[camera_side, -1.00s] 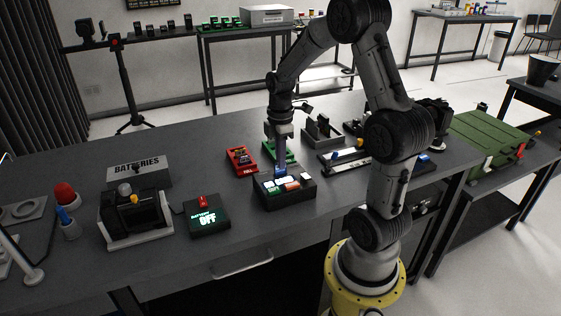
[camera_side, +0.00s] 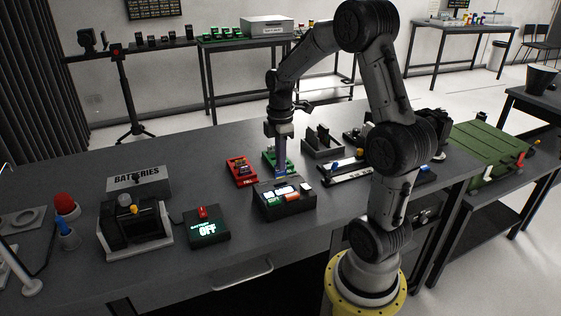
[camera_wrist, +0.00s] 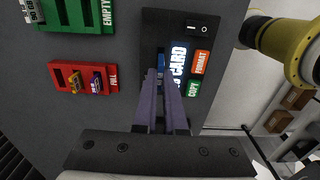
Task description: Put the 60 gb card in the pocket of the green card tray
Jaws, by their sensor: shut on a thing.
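My gripper (camera_side: 281,174) points down at the back edge of a black card device (camera_side: 298,206). In the wrist view its fingers (camera_wrist: 160,80) are closed together over the device's dark slot. A small blue piece, seemingly the card (camera_wrist: 161,62), shows at the fingertips; its label is unreadable, and whether it is still in the slot or just above it I cannot tell. The green card tray (camera_side: 268,155) stands behind the device, partly hidden by the fingers. In the wrist view the green tray (camera_wrist: 70,27) is marked EMPTY and lies at the upper left.
A red tray marked FULL (camera_wrist: 60,78) holds cards and stands left of the device; it also shows in the side view (camera_side: 232,166). The device has FORMAT (camera_wrist: 201,62) and COPY (camera_wrist: 194,88) buttons. A battery box (camera_side: 208,238) reads OFF.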

